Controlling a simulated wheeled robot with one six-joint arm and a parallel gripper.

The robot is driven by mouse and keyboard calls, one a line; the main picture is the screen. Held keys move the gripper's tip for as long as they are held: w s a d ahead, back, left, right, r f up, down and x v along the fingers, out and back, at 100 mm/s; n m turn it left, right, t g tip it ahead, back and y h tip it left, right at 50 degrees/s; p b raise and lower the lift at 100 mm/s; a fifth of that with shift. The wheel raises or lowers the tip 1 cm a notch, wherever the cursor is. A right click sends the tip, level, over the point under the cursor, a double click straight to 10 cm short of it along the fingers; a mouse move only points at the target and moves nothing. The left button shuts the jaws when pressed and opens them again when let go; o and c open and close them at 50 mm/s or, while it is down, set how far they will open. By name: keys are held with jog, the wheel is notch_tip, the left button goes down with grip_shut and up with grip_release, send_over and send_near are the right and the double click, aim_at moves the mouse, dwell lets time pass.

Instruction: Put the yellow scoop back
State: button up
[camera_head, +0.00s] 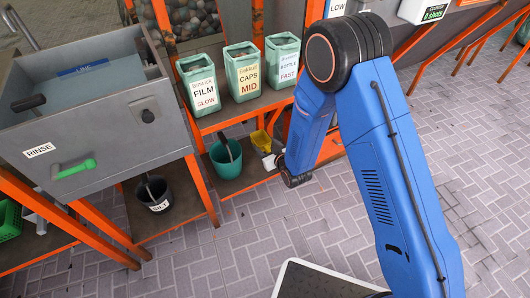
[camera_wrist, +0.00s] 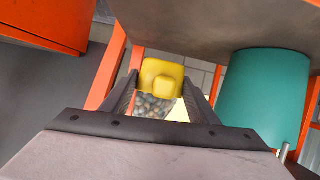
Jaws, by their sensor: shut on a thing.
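The yellow scoop (camera_head: 262,141) is low in the rack, just right of the teal bucket (camera_head: 226,160). In the wrist view the yellow scoop (camera_wrist: 161,72) sits between the two dark fingers of my gripper (camera_wrist: 163,92), which is shut on it. Grey-brown pebble-like pieces show below the yellow part between the fingers; I cannot tell whether they lie in the scoop or behind it. In the head view my gripper (camera_head: 270,160) is small and partly hidden by my blue arm.
The teal bucket (camera_wrist: 265,95) is close on the right in the wrist view. Orange posts (camera_wrist: 108,66) stand left of the scoop, and a shelf (camera_wrist: 205,25) is overhead. Labelled bins (camera_head: 243,77) stand on the upper shelf. A black SILT bucket (camera_head: 157,194) is lower left.

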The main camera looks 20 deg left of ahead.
jog(key=shift+f, duration=2.2)
jog(key=shift+f, duration=0.15)
jog(key=o, duration=1.1)
jog(key=shift+d+r, duration=0.1)
jog(key=shift+r, duration=0.1)
jog(key=v, duration=1.2)
